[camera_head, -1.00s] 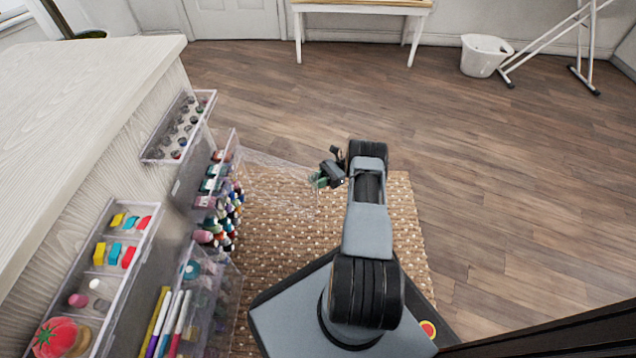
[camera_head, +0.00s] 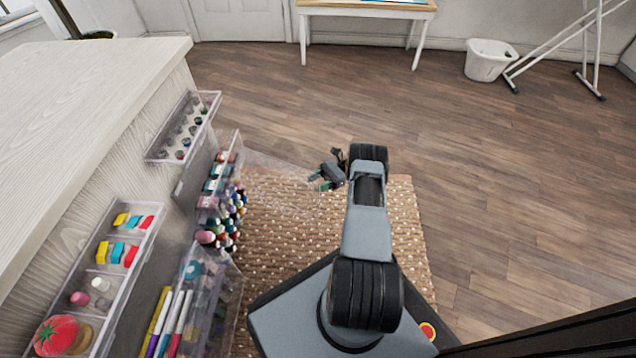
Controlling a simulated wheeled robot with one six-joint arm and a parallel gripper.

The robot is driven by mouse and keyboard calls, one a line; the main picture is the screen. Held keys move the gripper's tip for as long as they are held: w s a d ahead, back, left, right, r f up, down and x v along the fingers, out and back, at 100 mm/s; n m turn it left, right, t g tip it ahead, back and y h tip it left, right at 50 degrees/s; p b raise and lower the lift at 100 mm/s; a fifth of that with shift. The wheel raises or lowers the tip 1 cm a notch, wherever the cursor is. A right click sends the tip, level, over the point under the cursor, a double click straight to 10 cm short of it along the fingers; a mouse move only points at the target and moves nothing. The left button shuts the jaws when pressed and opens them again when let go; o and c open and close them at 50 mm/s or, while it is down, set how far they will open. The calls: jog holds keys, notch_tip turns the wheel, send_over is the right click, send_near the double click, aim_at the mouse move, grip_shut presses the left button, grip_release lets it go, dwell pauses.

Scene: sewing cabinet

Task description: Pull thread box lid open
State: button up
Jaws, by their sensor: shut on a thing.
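The thread box (camera_head: 228,208) hangs on the cabinet's side and holds several coloured spools. Its clear lid (camera_head: 275,178) stands swung out to the right over the woven rug, at a wide angle to the box. My gripper (camera_head: 319,181) is at the lid's outer right edge, shut on it. The fingertips are small and partly blurred against the rug, and the lid's lower edge is hard to make out.
A clear bin of bobbins (camera_head: 185,127) is mounted above left. A bin with a tomato pincushion (camera_head: 56,334) and a bin of markers (camera_head: 165,325) are at lower left. The wood floor (camera_head: 500,180) to the right is clear.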

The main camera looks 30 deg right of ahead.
aim_at(317, 175)
jog(key=shift+w+a+r+p, duration=0.1)
jog(key=shift+w+r+p, duration=0.15)
jog(key=shift+r, duration=0.3)
jog(key=s+r+p, duration=0.1)
jog(key=r+p, duration=0.1)
jog(key=s+a+r+p, duration=0.1)
jog(key=r+p, duration=0.1)
jog(key=r, duration=0.1)
jog(key=s+r+p, duration=0.2)
jog(key=r, duration=0.1)
jog(key=shift+s+a+r, duration=0.1)
jog(key=shift+a, duration=0.15)
jog(key=s+a+r+p, duration=0.3)
jog(key=s+p, duration=0.1)
jog(key=s, duration=0.5)
jog(key=shift+s+r, duration=0.2)
jog(key=shift+r, duration=0.15)
jog(key=shift+a, duration=0.1)
jog(key=shift+c, duration=0.2)
